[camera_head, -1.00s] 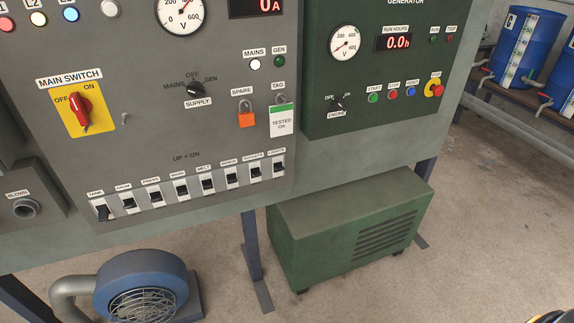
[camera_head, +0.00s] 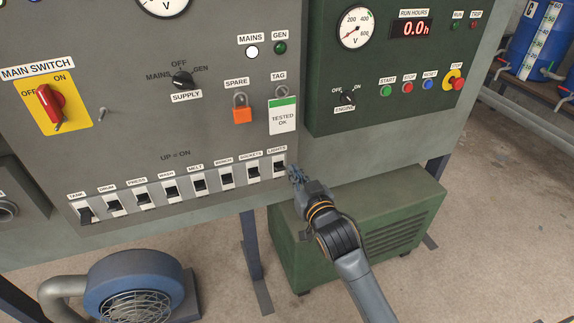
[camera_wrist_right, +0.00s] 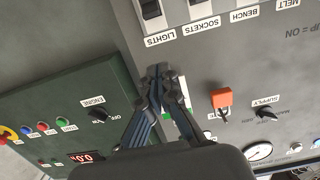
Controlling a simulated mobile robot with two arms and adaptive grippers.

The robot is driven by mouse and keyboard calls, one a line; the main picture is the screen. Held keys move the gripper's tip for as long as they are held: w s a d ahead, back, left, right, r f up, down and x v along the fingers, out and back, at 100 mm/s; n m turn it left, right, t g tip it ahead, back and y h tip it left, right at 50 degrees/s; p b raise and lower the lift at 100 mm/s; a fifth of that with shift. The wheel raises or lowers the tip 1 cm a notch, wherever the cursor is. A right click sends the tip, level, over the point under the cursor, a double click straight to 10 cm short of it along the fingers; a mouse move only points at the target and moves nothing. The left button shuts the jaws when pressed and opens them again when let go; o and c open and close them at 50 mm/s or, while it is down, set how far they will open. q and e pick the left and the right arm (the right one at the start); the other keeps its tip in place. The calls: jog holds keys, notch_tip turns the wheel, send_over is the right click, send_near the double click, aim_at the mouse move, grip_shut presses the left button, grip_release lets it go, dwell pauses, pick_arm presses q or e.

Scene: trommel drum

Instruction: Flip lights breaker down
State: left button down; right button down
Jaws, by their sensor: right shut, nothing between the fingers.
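The lights breaker (camera_head: 279,167) is the rightmost switch in the row at the bottom of the grey panel. It is a dark lever on a white body under a "LIGHTS" label, and its lever looks set like its neighbours'. In the right wrist view the lights breaker (camera_wrist_right: 152,10) is at the top edge, partly cut off. My right gripper (camera_head: 293,172) is shut and empty, just right of the breaker in the head view. The shut fingertips (camera_wrist_right: 159,72) show below the "LIGHTS" label in the wrist view. Contact cannot be told. My left gripper is not in view.
The sockets breaker (camera_head: 253,172) sits close on the left of the lights breaker. The tank breaker (camera_head: 86,214) at the far left has its lever lower. An orange padlock (camera_head: 242,115) and a tag (camera_head: 283,116) hang above. A green generator box (camera_head: 400,228) stands below right.

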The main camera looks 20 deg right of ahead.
aim_at(279, 155)
dwell(0.3)
jog(key=w, duration=0.9)
jog(key=shift+w+a+f, duration=0.2)
jog(key=shift+w+f, duration=0.2)
jog(key=f, duration=0.2)
jog(key=shift+s+f, duration=0.3)
jog(key=shift+s, duration=0.1)
jog(key=shift+s+f, duration=0.4)
jog(key=shift+f, duration=0.2)
